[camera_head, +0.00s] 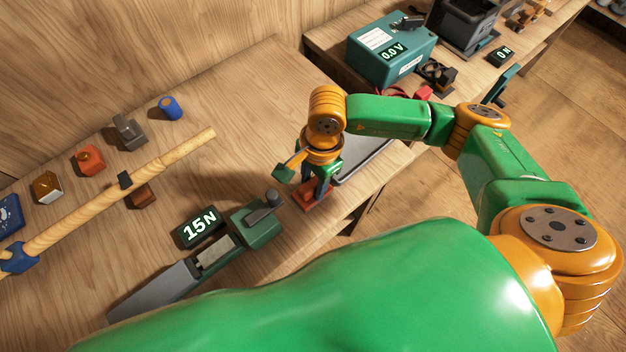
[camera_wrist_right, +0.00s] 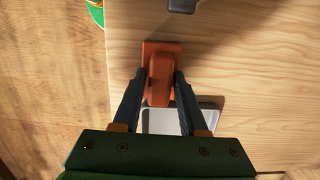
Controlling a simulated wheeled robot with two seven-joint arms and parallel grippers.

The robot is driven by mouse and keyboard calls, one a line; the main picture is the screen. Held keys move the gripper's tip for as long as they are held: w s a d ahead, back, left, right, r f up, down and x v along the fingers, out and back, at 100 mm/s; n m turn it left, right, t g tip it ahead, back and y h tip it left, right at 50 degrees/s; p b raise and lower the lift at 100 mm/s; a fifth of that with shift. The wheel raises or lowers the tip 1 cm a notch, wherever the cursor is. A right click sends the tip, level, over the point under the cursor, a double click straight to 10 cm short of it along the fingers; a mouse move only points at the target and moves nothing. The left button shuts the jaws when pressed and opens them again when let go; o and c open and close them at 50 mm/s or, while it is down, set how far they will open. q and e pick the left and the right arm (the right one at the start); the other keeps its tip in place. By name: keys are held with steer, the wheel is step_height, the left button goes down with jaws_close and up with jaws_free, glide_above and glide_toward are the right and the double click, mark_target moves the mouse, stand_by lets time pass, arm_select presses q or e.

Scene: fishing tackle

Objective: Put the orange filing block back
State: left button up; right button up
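My right gripper (camera_head: 312,182) points down near the bench's front edge. Under it is a red-orange block (camera_head: 316,196) with a flat base and a narrower raised part, seemingly the orange filing block. In the right wrist view the same orange block (camera_wrist_right: 161,82) stands between the two dark fingers of my right gripper (camera_wrist_right: 160,76), one on each side of its raised part. Whether both fingers press on it is unclear. It appears to be on or just above the wood. My left gripper is not in view.
A grey tray (camera_head: 378,160) lies beside the gripper; it also shows in the wrist view (camera_wrist_right: 178,121). A green vise-like tool (camera_head: 262,222) and a 15N display (camera_head: 199,227) are near. A rod (camera_head: 110,205) and several small blocks, including an orange one (camera_head: 90,160), lie left.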

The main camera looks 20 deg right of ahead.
steer(key=shift+o, duration=0.9)
steer(key=shift+r+p, duration=0.3)
step_height(320, 180, up, 12)
steer(key=d+b, duration=0.1)
steer(key=b, duration=0.2)
steer(key=shift+w+d+f, duration=0.15)
steer(key=shift+w, duration=0.05)
